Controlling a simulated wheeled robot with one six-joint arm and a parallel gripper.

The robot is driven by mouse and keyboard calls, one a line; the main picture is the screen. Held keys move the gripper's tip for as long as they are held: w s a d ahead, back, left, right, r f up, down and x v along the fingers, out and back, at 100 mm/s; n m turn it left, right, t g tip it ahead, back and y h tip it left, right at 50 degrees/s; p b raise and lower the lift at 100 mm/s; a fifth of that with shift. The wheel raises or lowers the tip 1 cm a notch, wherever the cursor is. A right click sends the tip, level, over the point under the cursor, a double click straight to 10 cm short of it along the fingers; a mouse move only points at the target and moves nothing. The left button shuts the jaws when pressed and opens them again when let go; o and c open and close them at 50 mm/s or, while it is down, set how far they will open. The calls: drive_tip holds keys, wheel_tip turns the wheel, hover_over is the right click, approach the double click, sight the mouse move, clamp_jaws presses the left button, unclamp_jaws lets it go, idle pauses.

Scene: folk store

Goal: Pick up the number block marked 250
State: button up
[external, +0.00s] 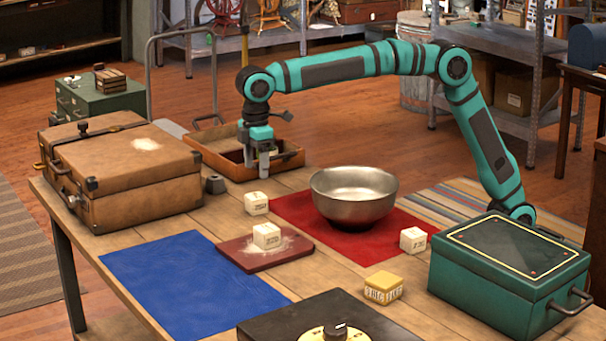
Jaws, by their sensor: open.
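Several small cream number blocks are on the wooden table. One block (256,204) stands behind the dark red board, at the edge of the red mat. A second block (267,237) sits on the board amid pale powder. A third block (413,240) stands at the right edge of the red mat. Their dark markings are too small to read surely, so I cannot tell which is 250. My gripper (264,172) points down, open and apart from the blocks, in front of the wooden tray and above and behind the first block in the picture.
A steel bowl (354,196) stands on the red mat (300,208). The dark red board (256,262) lies beside a clear blue mat (185,285).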

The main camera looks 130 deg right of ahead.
sight(256, 195)
drive_tip(key=f, duration=1)
drive_tip(key=shift+w+f, duration=0.1)
drive_tip(key=shift+w, duration=0.1)
drive_tip(key=c, duration=1.1)
